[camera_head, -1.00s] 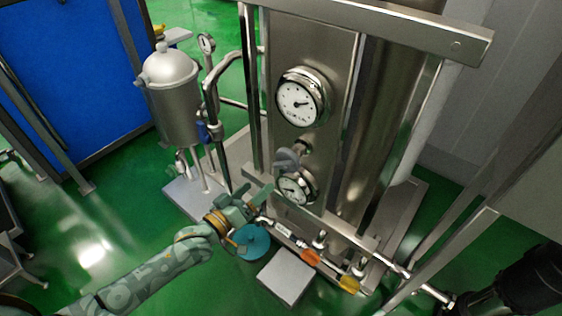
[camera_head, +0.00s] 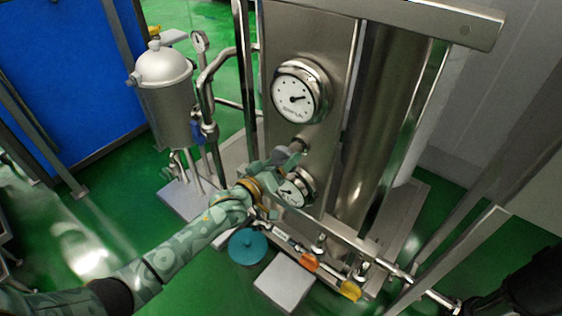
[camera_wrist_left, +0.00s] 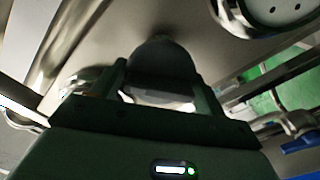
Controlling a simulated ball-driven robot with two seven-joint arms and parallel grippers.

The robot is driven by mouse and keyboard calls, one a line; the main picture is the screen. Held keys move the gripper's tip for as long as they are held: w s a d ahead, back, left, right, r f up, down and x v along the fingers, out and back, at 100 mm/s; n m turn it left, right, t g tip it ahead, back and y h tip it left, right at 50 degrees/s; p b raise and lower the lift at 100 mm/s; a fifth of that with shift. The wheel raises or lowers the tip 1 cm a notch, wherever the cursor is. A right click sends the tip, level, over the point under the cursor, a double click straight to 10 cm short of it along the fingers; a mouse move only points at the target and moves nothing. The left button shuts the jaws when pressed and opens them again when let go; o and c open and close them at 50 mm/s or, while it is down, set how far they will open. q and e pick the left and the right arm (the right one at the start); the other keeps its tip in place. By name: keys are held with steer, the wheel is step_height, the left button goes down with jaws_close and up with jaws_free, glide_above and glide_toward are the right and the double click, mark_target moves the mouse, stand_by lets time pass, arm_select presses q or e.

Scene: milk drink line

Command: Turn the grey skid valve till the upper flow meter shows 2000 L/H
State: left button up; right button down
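The grey skid valve (camera_head: 297,147) sticks out of the steel panel between two round gauges. The upper flow meter (camera_head: 299,92) has a white dial with a dark needle pointing roughly right; its numbers are too small to read. My left gripper (camera_head: 281,161) is at the valve, in front of the panel. In the left wrist view the grey valve knob (camera_wrist_left: 162,62) lies between the spread fingers (camera_wrist_left: 162,88); I cannot tell whether they touch it. My right gripper is out of view.
The lower gauge (camera_head: 296,188) sits just below the valve, partly hidden by my left gripper. A steel rail (camera_head: 342,234) crosses below the panel. A silver tank (camera_head: 166,95) stands to the left. An orange fitting (camera_head: 309,261) and a teal disc (camera_head: 248,246) are lower down.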

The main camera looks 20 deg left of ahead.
arm_select(q)
steer(key=c, duration=0.4)
steer(key=shift+r+m+p, duration=0.25)
steer(key=shift+m+p, duration=0.4)
steer(key=shift+m, duration=0.35)
steer(key=shift+f+m, duration=0.2)
steer(key=shift+m, duration=0.2)
steer(key=o, duration=0.8)
steer(key=shift+c, duration=0.2)
